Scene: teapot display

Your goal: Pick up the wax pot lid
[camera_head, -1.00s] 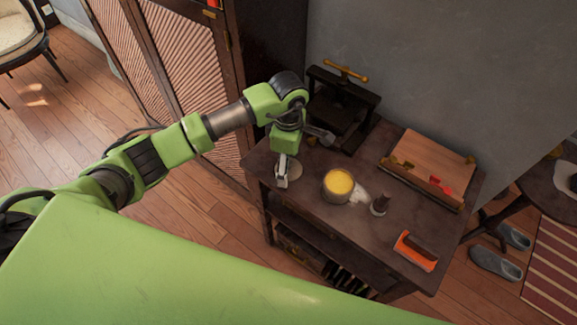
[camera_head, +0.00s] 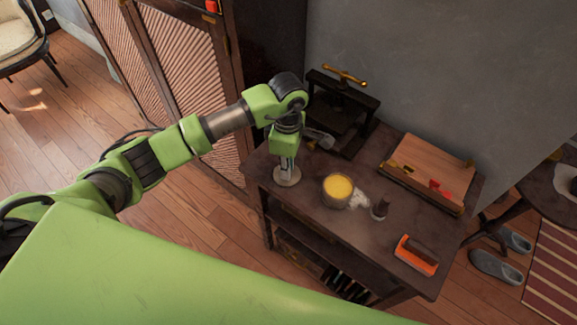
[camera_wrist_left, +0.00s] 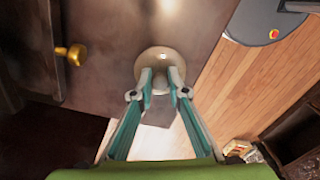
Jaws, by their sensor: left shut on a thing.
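The wax pot lid (camera_head: 293,182) is a pale round disc at the left end of the dark table. In the left wrist view the lid (camera_wrist_left: 160,54) shows as a beige disc at the fingertips. My left gripper (camera_head: 286,171) points down over the lid and is shut on it. The two fingers also show in the left wrist view (camera_wrist_left: 161,78), with the lid's middle between them. I cannot tell whether the lid touches the table. The wax pot (camera_head: 337,200), open with yellow wax inside, stands right of the gripper. My right gripper is out of view.
A dark press (camera_head: 345,110) with a brass handle stands behind the gripper by the wall. A wooden board (camera_head: 430,165), a small dark item (camera_head: 380,209) and an orange-and-brown block (camera_head: 417,254) are farther right. Pale flakes (camera_head: 358,197) lie beside the pot.

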